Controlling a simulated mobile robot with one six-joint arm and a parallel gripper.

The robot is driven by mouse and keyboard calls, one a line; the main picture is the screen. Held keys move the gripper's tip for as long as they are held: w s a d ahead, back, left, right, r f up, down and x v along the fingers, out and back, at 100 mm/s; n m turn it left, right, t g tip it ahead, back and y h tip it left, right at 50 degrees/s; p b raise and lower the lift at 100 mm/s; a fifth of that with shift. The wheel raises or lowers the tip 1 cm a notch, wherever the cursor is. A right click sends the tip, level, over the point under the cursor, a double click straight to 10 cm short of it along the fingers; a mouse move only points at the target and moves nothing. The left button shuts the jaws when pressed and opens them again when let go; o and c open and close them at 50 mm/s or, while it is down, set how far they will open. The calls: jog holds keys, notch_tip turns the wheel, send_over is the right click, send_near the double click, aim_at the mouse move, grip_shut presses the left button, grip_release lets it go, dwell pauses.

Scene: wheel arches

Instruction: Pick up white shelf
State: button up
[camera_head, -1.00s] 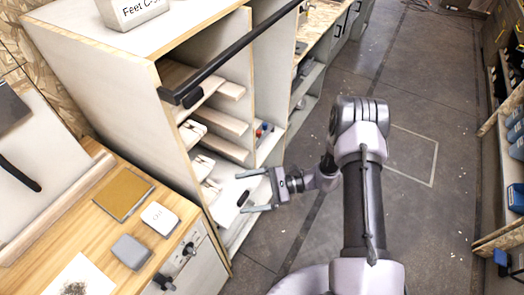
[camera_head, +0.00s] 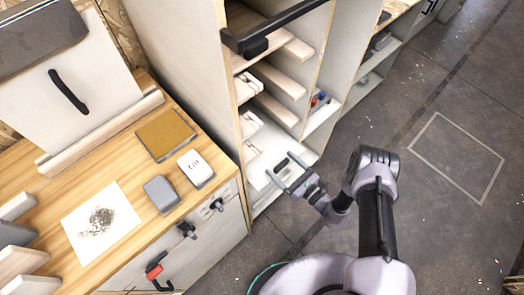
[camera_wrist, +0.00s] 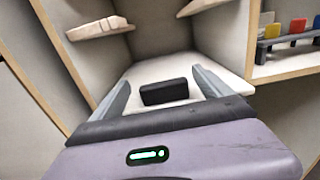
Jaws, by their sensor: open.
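A white shelf (camera_wrist: 150,68) sits low inside the pale cabinet in the wrist view. A black block (camera_wrist: 163,92) shows at its front; I cannot tell whether it is a handle or a loose piece. In the head view the white shelf (camera_head: 258,173) is partly hidden by my gripper (camera_head: 281,167). In the wrist view my gripper (camera_wrist: 163,84) is open, with one finger on each side of the black block. The fingers point into the compartment. Nothing is clearly held between them, and contact with the shelf cannot be told.
Narrow pale shelves (camera_head: 278,78) stand above, close over my gripper. A side compartment holds a rack with coloured pieces (camera_wrist: 297,27). A wooden worktop (camera_head: 122,155) with a grey box (camera_head: 161,194) and a white box (camera_head: 195,169) stands left. Open floor (camera_head: 440,110) lies right.

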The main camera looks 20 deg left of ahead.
aim_at(275, 161)
jog(key=b+x, duration=0.1)
jog(key=x, duration=0.3)
jog(key=shift+w+a, duration=0.15)
jog(key=shift+w, duration=0.05)
jog(key=c, duration=1.9)
jog(key=shift+r, duration=0.1)
